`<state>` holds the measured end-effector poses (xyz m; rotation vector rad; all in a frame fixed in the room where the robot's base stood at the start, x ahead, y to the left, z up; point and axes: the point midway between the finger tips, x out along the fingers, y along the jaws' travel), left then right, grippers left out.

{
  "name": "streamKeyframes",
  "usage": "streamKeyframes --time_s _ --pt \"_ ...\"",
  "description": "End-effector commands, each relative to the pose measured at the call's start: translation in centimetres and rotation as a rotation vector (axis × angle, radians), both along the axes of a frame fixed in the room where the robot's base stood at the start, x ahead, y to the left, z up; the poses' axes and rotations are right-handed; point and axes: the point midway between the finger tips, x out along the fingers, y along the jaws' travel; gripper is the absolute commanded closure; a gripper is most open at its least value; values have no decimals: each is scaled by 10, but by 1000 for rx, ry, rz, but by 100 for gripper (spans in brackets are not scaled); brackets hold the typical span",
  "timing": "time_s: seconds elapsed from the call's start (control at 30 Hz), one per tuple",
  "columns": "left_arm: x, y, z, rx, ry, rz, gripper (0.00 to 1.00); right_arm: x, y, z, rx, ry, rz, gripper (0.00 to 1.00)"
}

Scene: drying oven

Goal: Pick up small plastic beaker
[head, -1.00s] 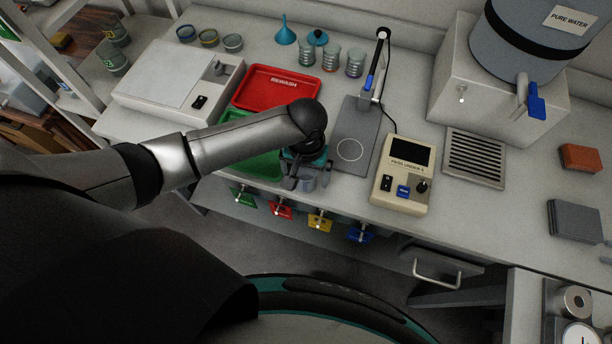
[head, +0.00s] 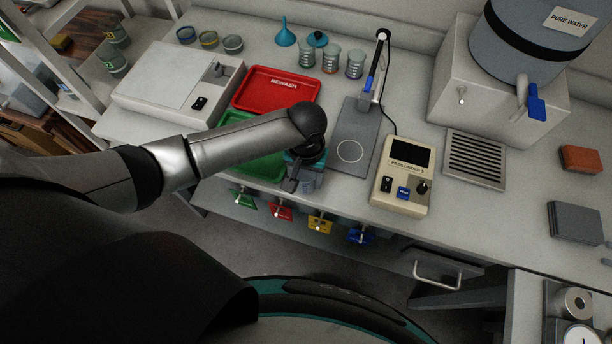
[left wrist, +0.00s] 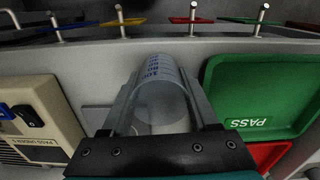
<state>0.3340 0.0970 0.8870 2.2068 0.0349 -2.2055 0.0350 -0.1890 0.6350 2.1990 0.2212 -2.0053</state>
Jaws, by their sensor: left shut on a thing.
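The small plastic beaker (left wrist: 158,92) is clear with blue markings and shows in the left wrist view between the two fingers of my left gripper (left wrist: 160,112). The gripper is shut on it. In the head view my left gripper (head: 303,182) is at the bench's front edge, just right of the green tray, and mostly hides the beaker (head: 318,181). I cannot tell whether the beaker still touches the bench. My right gripper is not in view.
The green PASS tray (head: 247,160) and red REWASH tray (head: 277,88) lie left of and behind the gripper. The meter (head: 402,174) and stand plate (head: 352,135) are to the right. Several coloured valve handles (head: 320,222) stick out below the bench edge.

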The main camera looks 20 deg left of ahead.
Motion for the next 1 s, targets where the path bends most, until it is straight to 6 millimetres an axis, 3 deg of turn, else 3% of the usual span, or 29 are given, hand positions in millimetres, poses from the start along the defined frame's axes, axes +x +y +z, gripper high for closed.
streamKeyframes --time_s 0.1,0.37,0.57,0.77,1.0 --pt "0 0 0 0 0 0 92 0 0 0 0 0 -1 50" --pt "0 0 2 0 -1 0 92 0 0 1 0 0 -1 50" --pt "1 0 18 -2 -1 1 92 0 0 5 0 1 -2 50" --pt "1 0 60 -3 -4 -1 92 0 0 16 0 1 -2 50" --pt "1 -1 131 -4 -5 -2 92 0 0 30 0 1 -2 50"
